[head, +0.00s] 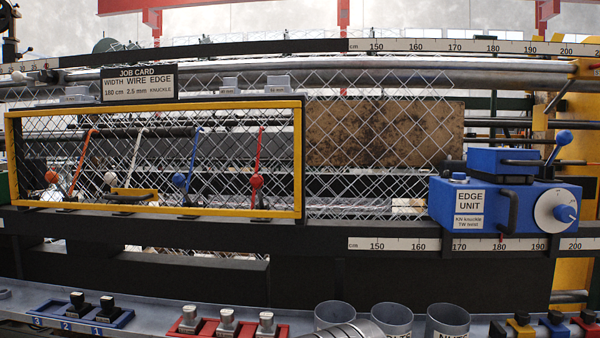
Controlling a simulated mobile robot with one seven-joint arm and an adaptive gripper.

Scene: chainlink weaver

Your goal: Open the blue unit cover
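The blue edge unit (475,215) is mounted at the right of the machine, with a white "EDGE UNIT" label on its front. Its raised blue cover (495,160) sits flat on top and looks closed. A black bar handle (535,163) runs along the cover's right part. Another black handle (513,210) stands on the front face. A white dial with a blue knob (557,211) is at the unit's right. A lever with a blue ball (563,138) rises behind it.
A yellow-framed mesh guard (302,160) covers several coloured levers at the left. A ruler strip (400,244) runs under the unit. Below are a shelf with grey cups (390,320), a red tray (180,328) and a blue tray (50,315). A yellow post (570,265) stands at the right.

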